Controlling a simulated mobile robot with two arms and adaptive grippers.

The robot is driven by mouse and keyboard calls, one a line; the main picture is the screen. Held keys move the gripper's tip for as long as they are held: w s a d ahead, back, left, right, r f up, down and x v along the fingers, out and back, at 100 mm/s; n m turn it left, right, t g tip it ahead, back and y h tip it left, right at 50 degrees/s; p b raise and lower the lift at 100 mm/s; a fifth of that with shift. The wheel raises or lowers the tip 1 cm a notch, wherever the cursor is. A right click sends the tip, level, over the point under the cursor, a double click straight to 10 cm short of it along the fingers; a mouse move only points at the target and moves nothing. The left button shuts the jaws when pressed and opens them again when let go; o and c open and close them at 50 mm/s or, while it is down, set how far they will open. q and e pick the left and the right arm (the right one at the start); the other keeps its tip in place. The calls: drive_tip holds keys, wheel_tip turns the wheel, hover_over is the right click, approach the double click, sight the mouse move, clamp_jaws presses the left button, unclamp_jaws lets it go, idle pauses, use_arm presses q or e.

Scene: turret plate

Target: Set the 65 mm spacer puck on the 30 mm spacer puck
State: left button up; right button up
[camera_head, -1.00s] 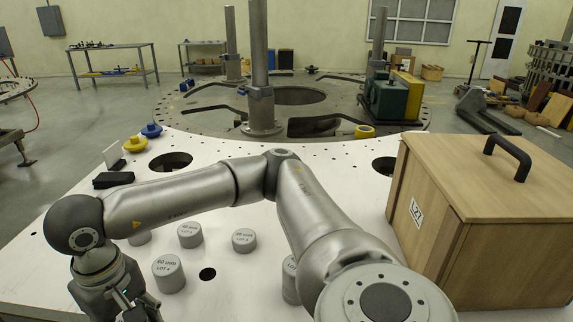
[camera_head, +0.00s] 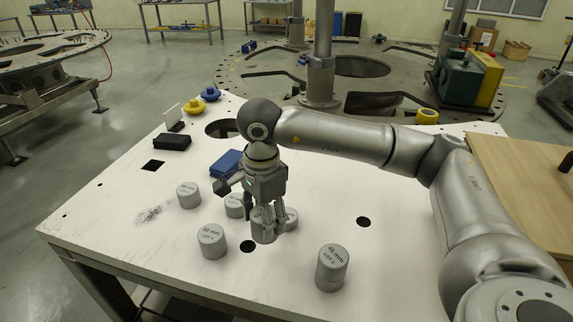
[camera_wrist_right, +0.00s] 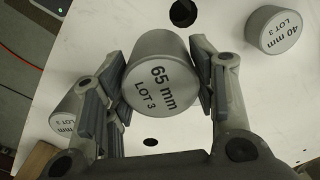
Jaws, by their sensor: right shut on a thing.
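My right gripper (camera_head: 266,212) points down over the white plate (camera_head: 330,200). In the right wrist view it (camera_wrist_right: 163,85) is shut on the grey 65 mm spacer puck (camera_wrist_right: 160,75), lettered "65 mm LOT 3", with a finger on each side. The held puck (camera_head: 263,232) also shows under the gripper in the head view; I cannot tell whether it touches the plate. A grey puck (camera_head: 291,218) stands close behind it, partly hidden. I cannot pick out the 30 mm puck, since most labels are unreadable. My left gripper is out of view.
More grey pucks stand around: one front left (camera_head: 212,242), one front right (camera_head: 332,268), one at left (camera_head: 188,196). A 40 mm puck (camera_wrist_right: 276,30) shows in the wrist view. A blue block (camera_head: 227,163) and black box (camera_head: 172,142) lie behind. A wooden box (camera_head: 520,170) is at right.

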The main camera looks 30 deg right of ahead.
drive_tip(key=w+d+r+m+p, duration=0.2)
drive_tip(key=d+m, duration=0.2)
drive_tip(key=m, duration=0.7)
drive_tip(key=w+d+r+m+p, duration=0.2)
drive_tip(key=d+m, duration=0.3)
drive_tip(key=m, duration=0.7)
drive_tip(key=shift+w+r+p, duration=0.25)
drive_tip(key=shift+w+p, duration=0.2)
drive_tip(key=shift+p, duration=0.2)
drive_tip(key=shift+f, duration=0.2)
drive_tip(key=shift+a+f+b, duration=0.1)
drive_tip(key=shift+f+b, duration=2.45)
drive_tip(key=shift+f, duration=1)
drive_tip(key=o, duration=1.5)
drive_tip(key=shift+f, duration=0.1)
